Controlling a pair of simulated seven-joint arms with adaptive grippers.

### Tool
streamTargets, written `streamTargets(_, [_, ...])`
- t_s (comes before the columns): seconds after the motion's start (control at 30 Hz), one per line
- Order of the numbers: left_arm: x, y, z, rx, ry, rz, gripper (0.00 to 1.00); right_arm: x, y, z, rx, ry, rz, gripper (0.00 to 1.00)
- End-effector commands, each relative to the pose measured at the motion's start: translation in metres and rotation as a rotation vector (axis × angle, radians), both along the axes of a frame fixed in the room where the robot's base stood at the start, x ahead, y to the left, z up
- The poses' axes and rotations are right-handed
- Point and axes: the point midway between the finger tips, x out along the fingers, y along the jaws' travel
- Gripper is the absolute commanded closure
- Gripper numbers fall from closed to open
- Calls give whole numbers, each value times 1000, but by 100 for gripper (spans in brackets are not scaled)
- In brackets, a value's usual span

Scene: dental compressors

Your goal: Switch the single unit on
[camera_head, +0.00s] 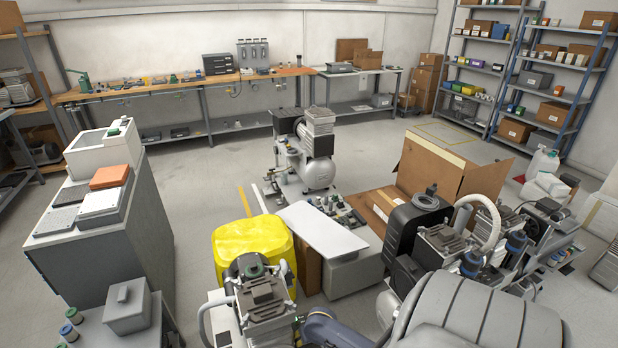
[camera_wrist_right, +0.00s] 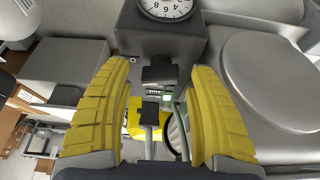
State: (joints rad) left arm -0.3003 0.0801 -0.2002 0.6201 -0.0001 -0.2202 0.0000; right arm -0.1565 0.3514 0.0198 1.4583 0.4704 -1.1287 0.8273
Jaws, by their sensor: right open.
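In the head view a compressor with one motor head on a silver tank (camera_head: 318,172) stands on the floor at the middle. Another compressor head (camera_head: 262,297) is at the bottom centre, partly cut off. In the right wrist view, a dark grey box (camera_wrist_right: 163,35) carries a round white gauge (camera_wrist_right: 166,6). A small black block (camera_wrist_right: 160,75) below the box lies between the fingertips in the picture; contact cannot be told. My right gripper (camera_wrist_right: 160,70) is open, its two yellow ribbed fingers apart with nothing held. My left gripper is not seen.
A yellow crinkled cover (camera_head: 252,250) and a white board (camera_head: 320,230) lie at the centre. An open cardboard box (camera_head: 432,170) stands right of them. Several compressor parts (camera_head: 445,240) crowd the lower right. A grey cabinet (camera_head: 105,240) stands left.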

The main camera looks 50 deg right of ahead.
Motion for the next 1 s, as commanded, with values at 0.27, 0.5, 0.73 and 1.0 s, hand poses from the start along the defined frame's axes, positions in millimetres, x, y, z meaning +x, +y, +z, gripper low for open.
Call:
streamTargets(0.27, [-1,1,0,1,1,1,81,-3,3,4,3,2,2,40])
streamTargets(0.5, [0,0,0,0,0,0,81,-11,7,28,2,0,1,40])
streamTargets(0.73, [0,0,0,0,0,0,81,-20,12,52,2,-1,1,40])
streamTargets(1.0, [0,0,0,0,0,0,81,-25,15,70,3,-1,0,40])
